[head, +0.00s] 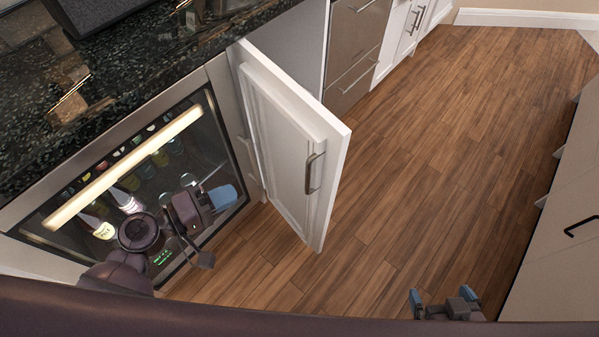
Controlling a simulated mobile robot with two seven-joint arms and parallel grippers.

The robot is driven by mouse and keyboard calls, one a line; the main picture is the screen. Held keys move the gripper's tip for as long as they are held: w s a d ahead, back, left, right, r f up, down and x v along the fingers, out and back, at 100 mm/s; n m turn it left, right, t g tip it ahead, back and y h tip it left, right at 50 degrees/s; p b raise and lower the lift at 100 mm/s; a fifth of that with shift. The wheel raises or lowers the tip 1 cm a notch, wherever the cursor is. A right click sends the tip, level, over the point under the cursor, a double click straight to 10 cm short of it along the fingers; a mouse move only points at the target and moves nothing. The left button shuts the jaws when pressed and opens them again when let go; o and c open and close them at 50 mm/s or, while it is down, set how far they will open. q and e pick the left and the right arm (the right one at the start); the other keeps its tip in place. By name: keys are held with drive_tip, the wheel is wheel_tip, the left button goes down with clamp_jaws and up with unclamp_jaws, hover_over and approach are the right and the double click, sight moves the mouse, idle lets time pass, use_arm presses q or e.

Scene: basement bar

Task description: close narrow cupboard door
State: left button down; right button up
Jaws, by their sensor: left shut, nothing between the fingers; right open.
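The narrow cupboard door (287,140) is white with a raised panel and stands open, swung out over the floor from its hinge side by the glass-front fridge. Its dark handle (315,173) is near the free edge. My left gripper (222,198) is shut and empty, in front of the fridge glass, to the left of the door and apart from it. My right gripper (443,299) is open and empty at the bottom of the view, over the floor, well right of the door.
The lit drinks fridge (155,145) holds several bottles. A dark stone counter (130,60) runs above it. Drawers (355,45) stand beyond the door. Pale cabinets (560,220) line the right side. The wood floor (430,150) between is clear.

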use_arm(q)
drive_tip(key=w+d+r+h, duration=0.1)
drive_tip(key=w+d, duration=0.2)
drive_tip(key=d, duration=0.3)
drive_tip(key=w+d+r+h, duration=0.1)
drive_tip(key=w+d, duration=0.1)
drive_tip(key=d, duration=0.5)
drive_tip(key=shift+w+n, duration=0.3)
drive_tip(key=shift+w, duration=0.1)
use_arm(e)
drive_tip(key=shift+s+r, duration=0.3)
use_arm(q)
drive_tip(key=shift+d+r, duration=0.1)
use_arm(e)
drive_tip(key=shift+w, duration=0.1)
